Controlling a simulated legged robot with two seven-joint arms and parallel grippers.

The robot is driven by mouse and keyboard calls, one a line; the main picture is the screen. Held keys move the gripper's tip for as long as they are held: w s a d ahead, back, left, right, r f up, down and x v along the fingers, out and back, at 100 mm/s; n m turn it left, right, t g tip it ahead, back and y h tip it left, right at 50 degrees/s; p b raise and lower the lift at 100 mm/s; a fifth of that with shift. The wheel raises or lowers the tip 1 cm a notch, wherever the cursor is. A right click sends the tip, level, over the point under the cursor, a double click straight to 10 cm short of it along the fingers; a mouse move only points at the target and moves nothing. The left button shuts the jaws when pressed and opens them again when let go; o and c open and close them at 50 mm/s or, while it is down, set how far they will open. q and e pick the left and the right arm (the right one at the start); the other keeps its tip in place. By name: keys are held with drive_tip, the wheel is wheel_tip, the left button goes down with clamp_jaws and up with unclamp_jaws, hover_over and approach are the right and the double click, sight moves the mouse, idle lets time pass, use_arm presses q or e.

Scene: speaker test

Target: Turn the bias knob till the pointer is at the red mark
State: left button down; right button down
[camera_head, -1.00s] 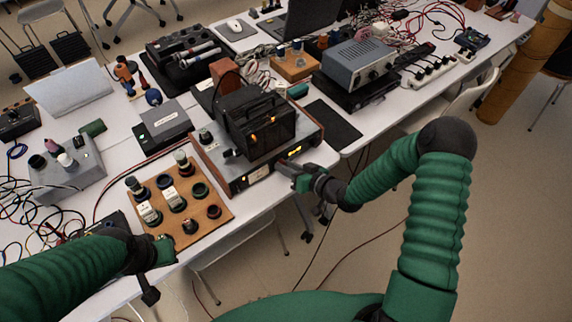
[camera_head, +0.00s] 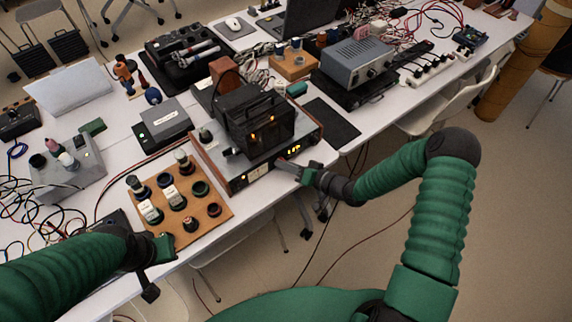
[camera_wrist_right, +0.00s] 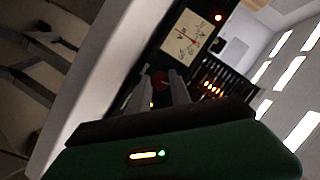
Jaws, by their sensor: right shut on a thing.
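The fingers hide the knob in the head view. My left gripper (camera_head: 158,268) hangs by the table's front edge, touching nothing visible; its opening is unclear.
A wooden board (camera_head: 222,213) with several knobs and sockets lies left of the amplifier. A black cage with glowing tubes (camera_head: 262,125) stands on the amplifier. A dark mat (camera_head: 331,122) lies to its right. The floor in front is mostly open.

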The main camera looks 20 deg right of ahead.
drive_tip(key=shift+w+d+r, duration=0.2)
drive_tip(key=c, duration=1.4)
unclamp_jaws()
drive_tip(key=shift+o, duration=1.1)
drive_tip(key=shift+f, duration=0.2)
drive_tip(key=shift+s, duration=0.1)
drive_tip(key=v, duration=1.6)
drive_tip(key=shift+s+d+p, duration=0.25)
drive_tip(key=shift+d+p, duration=0.05)
drive_tip(key=shift+p, duration=0.15)
